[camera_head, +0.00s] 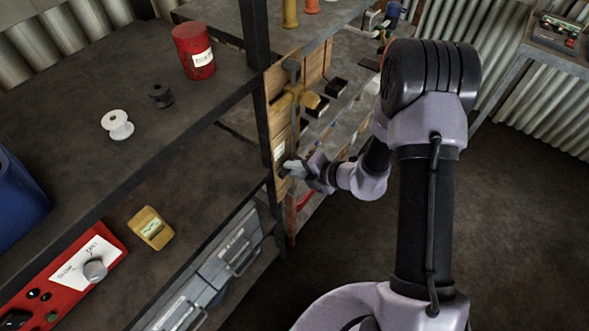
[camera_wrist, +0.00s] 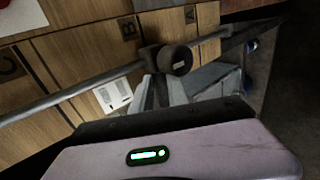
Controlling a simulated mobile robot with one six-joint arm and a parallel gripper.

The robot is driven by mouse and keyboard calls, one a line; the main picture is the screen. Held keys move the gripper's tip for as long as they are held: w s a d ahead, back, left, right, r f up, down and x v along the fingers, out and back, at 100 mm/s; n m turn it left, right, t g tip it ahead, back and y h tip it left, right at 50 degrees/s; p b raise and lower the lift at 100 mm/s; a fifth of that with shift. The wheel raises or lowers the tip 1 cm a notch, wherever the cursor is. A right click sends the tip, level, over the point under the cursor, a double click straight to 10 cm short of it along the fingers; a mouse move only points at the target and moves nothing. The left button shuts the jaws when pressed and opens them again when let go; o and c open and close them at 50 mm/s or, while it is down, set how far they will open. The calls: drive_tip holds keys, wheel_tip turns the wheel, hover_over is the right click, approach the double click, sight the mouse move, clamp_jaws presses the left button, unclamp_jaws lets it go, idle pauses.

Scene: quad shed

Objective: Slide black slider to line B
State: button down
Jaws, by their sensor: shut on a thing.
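The black slider (camera_wrist: 175,60) is a round dark knob with a collar on a grey rod (camera_wrist: 60,97) in the wrist view. The rod crosses a wooden board (camera_wrist: 85,55) marked with letters C (camera_wrist: 8,66), B (camera_wrist: 128,28) and A (camera_wrist: 190,15). The knob lies below the stretch between B and A; its exact offset from line B is hard to tell. My gripper (camera_wrist: 180,90) is shut on the black slider, its grey fingers just under the knob. In the head view, my gripper (camera_head: 291,168) is at the board's lower part, and the slider is mostly hidden there.
A dark shelf post (camera_head: 261,100) stands left of the board. A red can (camera_head: 194,50) and two spools stand on the left shelf. Open floor lies right of my arm.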

drive_tip(key=c, duration=1.3)
unclamp_jaws()
drive_tip(key=shift+f, duration=0.1)
drive_tip(key=p+v, duration=0.4)
drive_tip(key=v, duration=1.3)
drive_tip(key=shift+s, duration=0.15)
drive_tip(key=shift+d, duration=0.15)
